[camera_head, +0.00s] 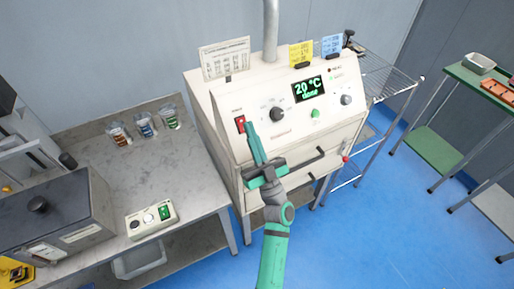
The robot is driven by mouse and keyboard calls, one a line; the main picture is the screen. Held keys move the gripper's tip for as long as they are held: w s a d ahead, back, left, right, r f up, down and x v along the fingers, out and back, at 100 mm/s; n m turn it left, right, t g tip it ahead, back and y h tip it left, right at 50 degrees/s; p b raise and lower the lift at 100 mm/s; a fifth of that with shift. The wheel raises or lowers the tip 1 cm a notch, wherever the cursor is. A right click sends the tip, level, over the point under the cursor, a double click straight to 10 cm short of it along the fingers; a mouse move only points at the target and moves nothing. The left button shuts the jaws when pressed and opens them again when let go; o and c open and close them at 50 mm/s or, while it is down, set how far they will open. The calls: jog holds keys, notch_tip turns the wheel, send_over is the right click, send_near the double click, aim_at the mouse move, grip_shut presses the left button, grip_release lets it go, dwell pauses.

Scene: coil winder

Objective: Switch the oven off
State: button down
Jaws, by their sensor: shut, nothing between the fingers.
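The oven (216,147) is a cream box with a sloped front panel, standing in the middle of the head view. A red power switch (240,124) sits at the panel's left. A black knob (277,114), a green button (315,113) and a grey knob (346,99) are further right. My green gripper (251,127) is shut and empty, its tips just right of the red switch. I cannot tell whether the tips touch the panel or which way the switch is set.
A dark handle (305,165) runs across the oven's lower front, right of my gripper. A grey bench (190,190) on the left bears several glasses and a small control box (152,219). A wire rack (389,80) stands at the right. Blue floor (390,225) is open at front right.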

jog(key=shift+w+a+f, duration=0.3)
jog(key=shift+w+f, duration=0.3)
jog(key=shift+w, duration=0.05)
jog(key=shift+w+a+f, duration=0.25)
jog(key=shift+w+f, duration=0.3)
jog(key=shift+w, duration=0.1)
jog(key=shift+a, duration=0.1)
jog(key=shift+w+a, duration=0.15)
jog(key=shift+w, duration=0.05)
jog(key=shift+s+r, duration=0.15)
jog(key=shift+r, duration=0.1)
jog(key=s+d+f, duration=0.3)
jog(key=s+d, duration=0.2)
jog(key=s, duration=0.4)
jog(key=shift+s+d, duration=0.35)
